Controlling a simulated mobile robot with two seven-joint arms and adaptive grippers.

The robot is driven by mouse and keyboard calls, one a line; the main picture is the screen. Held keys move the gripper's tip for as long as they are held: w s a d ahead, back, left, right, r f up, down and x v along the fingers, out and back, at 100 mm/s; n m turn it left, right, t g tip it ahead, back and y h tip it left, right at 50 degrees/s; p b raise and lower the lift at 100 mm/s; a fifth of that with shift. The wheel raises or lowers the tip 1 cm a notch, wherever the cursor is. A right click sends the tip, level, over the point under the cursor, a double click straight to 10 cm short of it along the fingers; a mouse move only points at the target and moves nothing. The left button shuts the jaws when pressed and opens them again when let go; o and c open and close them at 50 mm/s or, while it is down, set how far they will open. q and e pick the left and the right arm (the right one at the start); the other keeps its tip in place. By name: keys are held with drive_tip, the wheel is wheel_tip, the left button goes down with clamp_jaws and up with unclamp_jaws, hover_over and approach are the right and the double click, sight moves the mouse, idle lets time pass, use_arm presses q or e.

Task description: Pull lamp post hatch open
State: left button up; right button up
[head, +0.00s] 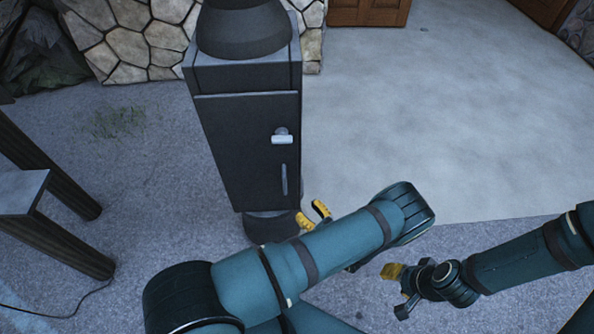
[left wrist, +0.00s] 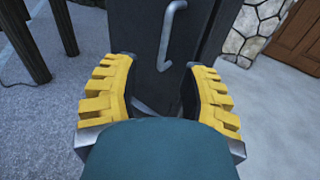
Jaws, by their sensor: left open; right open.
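The dark lamp post (head: 200,80) stands upright left of centre in the head view. Its hatch (head: 235,150) appears closed, with a pale latch (head: 282,138) and a slim vertical handle (head: 284,180) on its right side. My left gripper (head: 313,214) is open and empty, low and to the right of the handle in the picture. In the left wrist view the handle (left wrist: 170,35) shows beyond and between the open yellow fingers (left wrist: 153,97), apart from them. My right gripper (head: 398,289) is open and empty at the lower right, away from the post.
A dark table-like frame (head: 22,190) stands at the left, with a cable (head: 60,313) on the floor by it. A stone wall (head: 130,45) and wooden door (head: 367,10) are behind. The pale floor (head: 430,120) right of the post is clear.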

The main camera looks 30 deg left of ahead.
use_arm(q)
hover_over(285, 192)
drive_tip(key=shift+w+a+r+t, duration=0.15)
drive_tip(key=shift+w+r+t, duration=0.05)
drive_tip(key=shift+w+t, duration=0.2)
idle(0.4)
clamp_jaws()
